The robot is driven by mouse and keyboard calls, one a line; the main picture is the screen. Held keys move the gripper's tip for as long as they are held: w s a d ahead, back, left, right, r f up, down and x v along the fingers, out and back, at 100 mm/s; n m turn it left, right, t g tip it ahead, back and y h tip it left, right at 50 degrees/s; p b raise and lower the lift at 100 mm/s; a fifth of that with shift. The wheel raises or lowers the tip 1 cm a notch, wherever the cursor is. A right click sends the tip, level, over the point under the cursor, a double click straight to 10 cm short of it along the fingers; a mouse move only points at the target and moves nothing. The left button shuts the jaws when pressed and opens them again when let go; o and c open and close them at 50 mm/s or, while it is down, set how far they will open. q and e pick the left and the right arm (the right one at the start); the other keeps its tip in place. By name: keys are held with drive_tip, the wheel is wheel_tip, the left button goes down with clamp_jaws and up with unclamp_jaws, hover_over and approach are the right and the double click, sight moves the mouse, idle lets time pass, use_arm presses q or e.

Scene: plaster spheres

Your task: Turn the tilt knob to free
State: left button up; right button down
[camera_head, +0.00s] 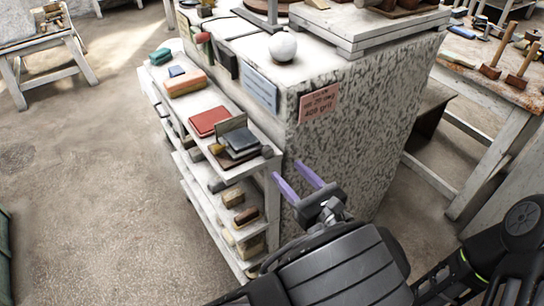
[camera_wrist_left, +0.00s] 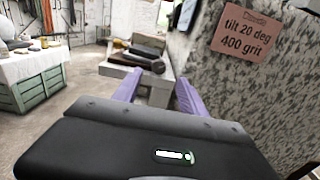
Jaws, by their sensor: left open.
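A small dark rounded knob (camera_head: 267,151) sits at the near end of the shelf unit's upper shelf. It may be the tilt knob; in the left wrist view a dark rounded end (camera_wrist_left: 157,66) shows just beyond the fingers. Its setting cannot be read. My left gripper (camera_head: 287,169) has two purple fingers, open and empty, close to the knob and beside the speckled side panel. The fingers also show in the left wrist view (camera_wrist_left: 158,76), apart with nothing between them. A pink card (camera_head: 318,102) on the panel reads "tilt 20 deg 400 grit" in the left wrist view (camera_wrist_left: 252,33). My right gripper is not in view.
A white plaster sphere (camera_head: 282,46) rests on the unit's top. A blue card (camera_head: 260,88) hangs on its front. Red (camera_head: 208,121) and dark blocks lie on the upper shelf. A workbench (camera_head: 500,85) stands right.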

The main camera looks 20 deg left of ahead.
sight(269, 153)
use_arm(q)
drive_tip(key=shift+a, duration=0.15)
drive_tip(key=p+x, duration=0.1)
drive_tip(key=x, duration=0.6)
drive_tip(key=shift+w+a+f, duration=0.1)
drive_tip(key=shift+w+a, duration=0.15)
clamp_jaws()
idle(0.5)
